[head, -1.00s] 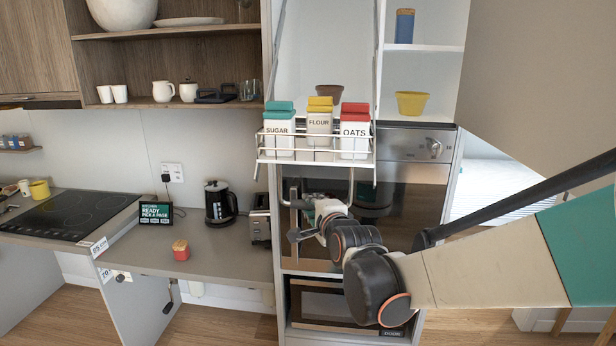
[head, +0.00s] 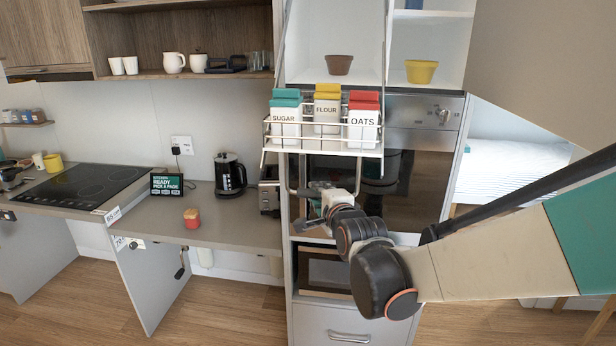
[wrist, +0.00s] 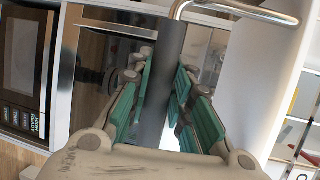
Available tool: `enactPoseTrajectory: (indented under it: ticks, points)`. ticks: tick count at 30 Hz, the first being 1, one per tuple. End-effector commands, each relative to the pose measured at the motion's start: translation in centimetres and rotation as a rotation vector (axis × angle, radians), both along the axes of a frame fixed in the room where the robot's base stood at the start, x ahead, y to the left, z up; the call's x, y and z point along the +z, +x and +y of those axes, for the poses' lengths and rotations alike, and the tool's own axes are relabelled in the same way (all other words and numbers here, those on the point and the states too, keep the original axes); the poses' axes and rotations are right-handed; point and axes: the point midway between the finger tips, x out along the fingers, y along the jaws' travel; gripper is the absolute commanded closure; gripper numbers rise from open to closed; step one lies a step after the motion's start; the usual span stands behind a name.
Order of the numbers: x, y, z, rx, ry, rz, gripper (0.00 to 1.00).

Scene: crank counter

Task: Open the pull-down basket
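The pull-down basket (head: 322,152) is a white wire rack that hangs on arms in front of the tall cabinet, below its shelf and before the oven. It holds sugar (head: 286,118), flour (head: 327,108) and oats (head: 363,120) canisters, all upright. A bent metal handle hangs under the basket; in the wrist view its bar (wrist: 240,9) carries a dark grip (wrist: 168,75). My gripper (wrist: 165,82) has its green pads on both sides of this grip and looks closed on it. In the head view my gripper (head: 316,200) is small, below the basket; its fingertips are hard to make out.
A brown pot (head: 339,65) and a yellow pot (head: 421,72) stand on the cabinet shelf. The oven (head: 415,165) is behind my arm.

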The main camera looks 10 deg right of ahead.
Motion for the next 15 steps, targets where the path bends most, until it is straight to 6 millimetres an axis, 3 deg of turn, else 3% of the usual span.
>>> enactPoseTrajectory:
  ticks: [2, 15]
  points:
    - [0.01, -0.06, 0.01, 0.000, 0.000, 0.000, 0.60]
    - [0.15, -0.57, -0.03, 0.000, 0.000, -0.001, 0.60]
